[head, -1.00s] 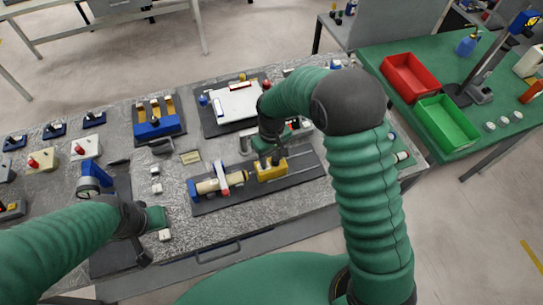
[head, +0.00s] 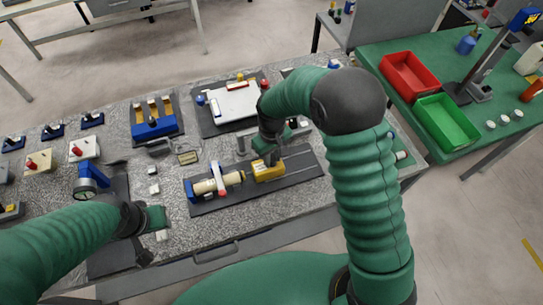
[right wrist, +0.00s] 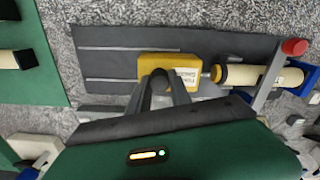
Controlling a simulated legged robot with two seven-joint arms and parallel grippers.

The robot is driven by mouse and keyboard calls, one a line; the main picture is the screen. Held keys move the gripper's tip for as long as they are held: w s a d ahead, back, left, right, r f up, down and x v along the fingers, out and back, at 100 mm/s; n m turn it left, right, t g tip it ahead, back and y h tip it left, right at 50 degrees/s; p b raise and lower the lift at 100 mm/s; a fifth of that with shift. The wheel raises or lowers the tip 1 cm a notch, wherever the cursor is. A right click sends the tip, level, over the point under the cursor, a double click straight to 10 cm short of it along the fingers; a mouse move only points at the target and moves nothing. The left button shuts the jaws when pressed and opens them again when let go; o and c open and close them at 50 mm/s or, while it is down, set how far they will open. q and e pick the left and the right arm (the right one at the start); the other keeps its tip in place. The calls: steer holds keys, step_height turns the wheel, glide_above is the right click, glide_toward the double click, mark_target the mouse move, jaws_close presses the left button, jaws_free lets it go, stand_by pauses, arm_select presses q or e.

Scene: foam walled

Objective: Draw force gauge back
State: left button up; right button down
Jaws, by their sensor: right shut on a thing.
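The yellow force gauge (head: 268,172) sits on a dark rail plate (head: 300,168) at the bench's front. It also shows in the right wrist view (right wrist: 190,68). My right gripper (head: 268,157) reaches down from above and is shut on it. In the right wrist view, its fingers (right wrist: 165,85) cover part of the gauge. A cream cylinder (head: 218,183) with a dark-and-yellow end lies in line with the gauge; a short silver tip lies between them. A pale bar with a red end crosses the cylinder. My left gripper (head: 154,219) is low over the bench's front left; its fingers are unclear.
A white-topped fixture (head: 236,104) and a blue-fronted holder (head: 155,126) stand behind the rail. Small white blocks lie left of it. Red (head: 410,78) and green (head: 447,122) bins stand on the right table. The plate beyond the gauge, away from the cylinder, is bare.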

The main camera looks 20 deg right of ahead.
steer(key=shift+w+d+r, duration=0.15)
steer(key=shift+w+d, duration=0.05)
steer(key=shift+a+r, duration=0.1)
steer(key=shift+a, duration=0.05)
stand_by(0.5)
steer(key=shift+w+d, duration=0.1)
steer(key=shift+d, duration=0.15)
steer(key=d+p, duration=0.1)
steer(key=d, duration=0.4)
steer(key=shift+w, duration=0.1)
steer(key=shift+a, duration=0.1)
steer(key=c, duration=1.5)
jaws_free()
steer(key=shift+a, duration=0.1)
steer(key=shift+o, duration=1.6)
steer(key=shift+s+d, duration=0.2)
steer(key=shift+d, duration=0.05)
